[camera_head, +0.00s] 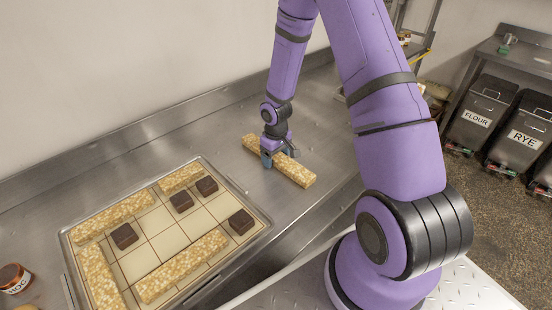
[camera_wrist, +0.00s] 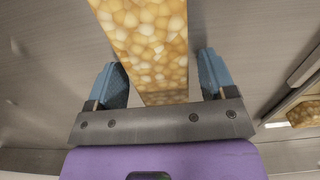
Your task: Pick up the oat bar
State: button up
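A long oat bar (camera_head: 294,171) lies on the steel counter, to the right of the tray. My gripper (camera_head: 279,158) is over the middle of this bar, pointing down. In the wrist view the oat bar (camera_wrist: 146,42) runs between the two blue fingers of my gripper (camera_wrist: 164,82). A gap shows between each finger and the bar, so the fingers are open. Whether the fingertips reach the counter is hidden.
A tray with a grid (camera_head: 158,231) at the left holds several other oat bars and several dark brown squares. A jar (camera_head: 14,279) stands at the far left. A wall runs behind the counter (camera_head: 225,122). Bins (camera_head: 478,115) marked FLOUR and RYE are at the right.

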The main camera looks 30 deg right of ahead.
jog(key=c, duration=0.9)
jog(key=shift+c, duration=0.2)
jog(key=shift+r, duration=0.15)
